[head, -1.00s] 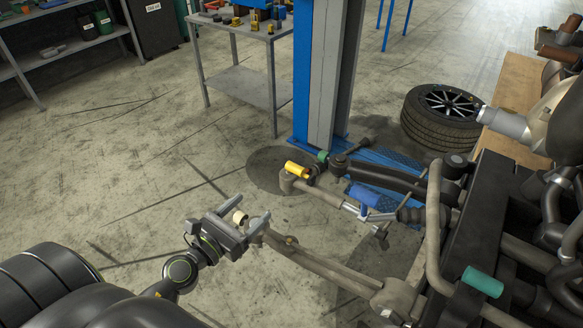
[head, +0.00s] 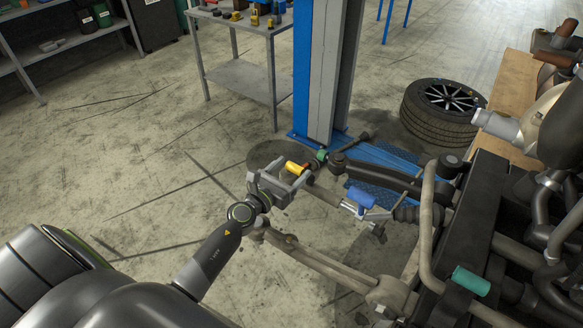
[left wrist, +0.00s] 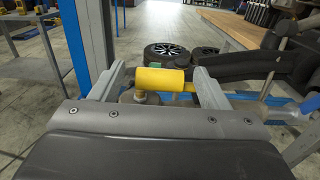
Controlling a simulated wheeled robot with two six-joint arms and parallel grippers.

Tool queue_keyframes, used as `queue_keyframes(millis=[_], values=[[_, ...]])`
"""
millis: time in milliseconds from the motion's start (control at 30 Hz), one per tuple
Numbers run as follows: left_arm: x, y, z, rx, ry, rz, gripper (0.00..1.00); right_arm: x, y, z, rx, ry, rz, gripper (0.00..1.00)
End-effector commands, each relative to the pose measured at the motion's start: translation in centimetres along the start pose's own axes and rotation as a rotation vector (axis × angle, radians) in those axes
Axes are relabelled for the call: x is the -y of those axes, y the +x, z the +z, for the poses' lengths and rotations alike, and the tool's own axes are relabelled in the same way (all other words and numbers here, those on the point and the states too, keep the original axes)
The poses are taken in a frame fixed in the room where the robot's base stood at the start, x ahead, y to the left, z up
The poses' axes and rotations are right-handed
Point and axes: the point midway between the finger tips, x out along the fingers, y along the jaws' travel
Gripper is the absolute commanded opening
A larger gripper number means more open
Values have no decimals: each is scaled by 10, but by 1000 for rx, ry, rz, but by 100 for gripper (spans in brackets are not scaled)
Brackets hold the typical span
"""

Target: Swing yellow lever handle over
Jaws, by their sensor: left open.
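The yellow lever handle (head: 295,168) is a short yellow cylinder at the outer end of a grey arm of the engine subframe. In the left wrist view the yellow handle (left wrist: 161,79) lies level, between the two fingertips or just beyond them. My left gripper (head: 291,173) is open, with one finger on each side of the handle in the picture. I cannot tell whether either finger touches it. In the left wrist view the left gripper's fingers (left wrist: 160,82) stand wide apart. My right gripper is not in view.
A blue cylinder handle (head: 362,195) sits to the right and a teal one (head: 471,281) lower right. A green piece (head: 321,155) is just beyond the yellow handle. A blue and grey post (head: 322,75) stands behind. A tire (head: 437,120) lies back right. Open floor is at left.

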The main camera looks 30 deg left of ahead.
Motion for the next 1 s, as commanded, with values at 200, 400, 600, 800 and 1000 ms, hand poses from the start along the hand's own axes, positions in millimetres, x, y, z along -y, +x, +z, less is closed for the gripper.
queue_keyframes(millis=[200, 400, 600, 800, 1000], values=[[0, 9, 0, 0, 0, 0, 69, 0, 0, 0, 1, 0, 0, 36], [0, 8, 0, 0, 0, 1, 69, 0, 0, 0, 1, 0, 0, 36], [0, 8, 0, 0, 0, 1, 43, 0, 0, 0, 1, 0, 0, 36], [0, 8, 0, 0, 0, 0, 17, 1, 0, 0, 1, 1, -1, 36], [0, 9, 0, 0, 3, 0, 6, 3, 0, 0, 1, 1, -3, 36]])
